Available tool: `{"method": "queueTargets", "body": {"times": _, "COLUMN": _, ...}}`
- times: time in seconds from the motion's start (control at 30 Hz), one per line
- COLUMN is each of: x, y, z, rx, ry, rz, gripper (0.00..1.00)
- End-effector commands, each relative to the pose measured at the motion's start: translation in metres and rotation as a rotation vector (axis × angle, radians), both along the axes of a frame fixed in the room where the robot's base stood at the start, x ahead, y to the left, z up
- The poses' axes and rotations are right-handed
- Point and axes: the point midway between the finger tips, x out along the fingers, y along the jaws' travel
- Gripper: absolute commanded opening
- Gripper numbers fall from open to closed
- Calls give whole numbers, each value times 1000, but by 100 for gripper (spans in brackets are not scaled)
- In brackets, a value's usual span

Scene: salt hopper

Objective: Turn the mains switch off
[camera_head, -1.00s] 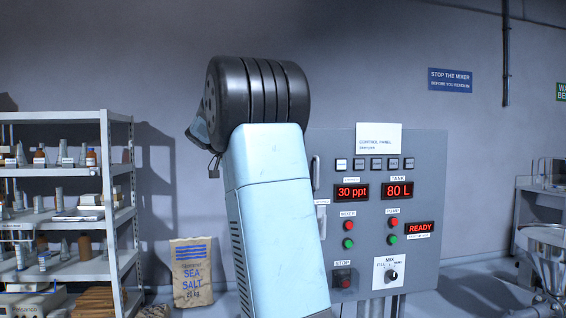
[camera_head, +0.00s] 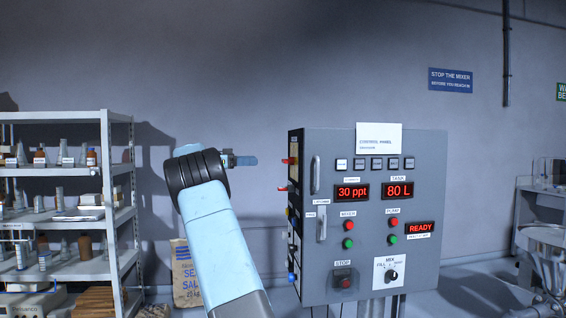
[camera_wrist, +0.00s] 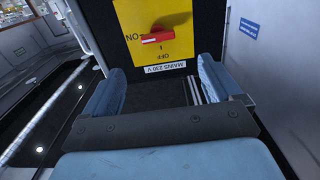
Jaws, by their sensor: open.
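The mains switch has a red handle (camera_wrist: 158,38) on a yellow plate (camera_wrist: 124,14), on the dark side of the control panel. In the wrist view its lettering is upside down, and the handle lies roughly level, with its end beside the ON mark. The OFF mark is below it in that view. In the head view the red handle (camera_head: 289,161) shows edge-on at the panel's left side. My gripper (camera_head: 243,160) is open and empty, left of the panel and pointing at it. In the wrist view the handle is ahead of my gripper (camera_wrist: 161,72), between its fingers, apart from them.
The control panel (camera_head: 428,170) carries buttons, displays and a front door handle (camera_head: 316,174). A label reading MAINS 230 V (camera_wrist: 160,67) sits beside the switch plate. A shelf (camera_head: 90,215) and a salt sack (camera_head: 183,270) stand at left. Floor between is partly hidden by my arm.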

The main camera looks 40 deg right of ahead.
Motion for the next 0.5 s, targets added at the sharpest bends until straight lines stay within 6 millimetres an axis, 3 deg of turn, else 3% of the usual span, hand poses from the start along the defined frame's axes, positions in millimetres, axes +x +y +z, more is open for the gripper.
{"method": "queueTargets", "body": {"times": 0.5, "x": -45, "y": -72, "z": 1, "rx": 3, "ry": 1, "rz": -1, "gripper": 92}}
